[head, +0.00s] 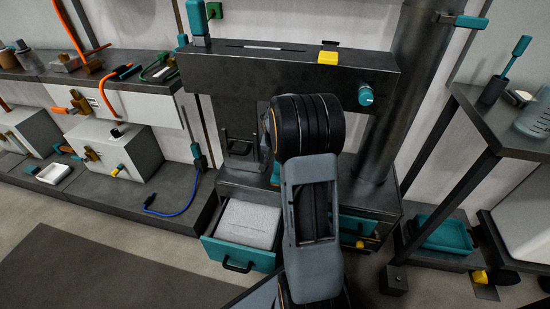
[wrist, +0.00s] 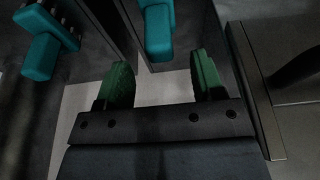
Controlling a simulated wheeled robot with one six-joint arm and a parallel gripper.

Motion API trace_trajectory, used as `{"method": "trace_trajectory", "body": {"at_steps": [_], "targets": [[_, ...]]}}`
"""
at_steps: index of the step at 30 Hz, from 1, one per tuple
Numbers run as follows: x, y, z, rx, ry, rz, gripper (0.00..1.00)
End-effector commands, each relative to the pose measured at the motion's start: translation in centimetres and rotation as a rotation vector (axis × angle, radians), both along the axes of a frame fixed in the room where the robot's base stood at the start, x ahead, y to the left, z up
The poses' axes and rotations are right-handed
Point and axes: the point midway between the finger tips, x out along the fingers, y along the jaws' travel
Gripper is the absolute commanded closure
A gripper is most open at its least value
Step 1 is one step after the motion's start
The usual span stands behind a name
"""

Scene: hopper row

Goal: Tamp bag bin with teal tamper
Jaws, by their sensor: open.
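An open drawer bin with a teal front (head: 235,254) and black handle stands out at the foot of the dark hopper machine. Pale grey, flat-topped contents (head: 245,222) fill it. In the wrist view my gripper (wrist: 158,88) is open, its green fingertips apart over a pale surface. A teal block-shaped end (wrist: 158,32) shows just beyond and between the fingertips; I cannot tell whether it is the tamper or whether they touch. A second teal piece (wrist: 42,45) is at upper left. My arm hides the gripper in the head view. A teal-handled tool (head: 517,52) stands in a dark cup at right.
The hopper machine (head: 290,68) has a teal knob and yellow block. A dark pipe (head: 408,90) rises to its right. A side table (head: 500,120) stands at far right. Benches with white boxes (head: 130,150) line the left. The floor at lower left is clear.

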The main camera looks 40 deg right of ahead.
Motion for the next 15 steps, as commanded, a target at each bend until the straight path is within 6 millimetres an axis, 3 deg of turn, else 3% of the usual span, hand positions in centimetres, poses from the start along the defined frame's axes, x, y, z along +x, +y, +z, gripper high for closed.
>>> {"method": "trace_trajectory", "body": {"at_steps": [6,15], "targets": [[0.5,-0.6,-3.3,0.001,0.002,-0.001,0.38],[1.0,-1.3,-6.1,0.0,0.001,-0.001,0.38]]}}
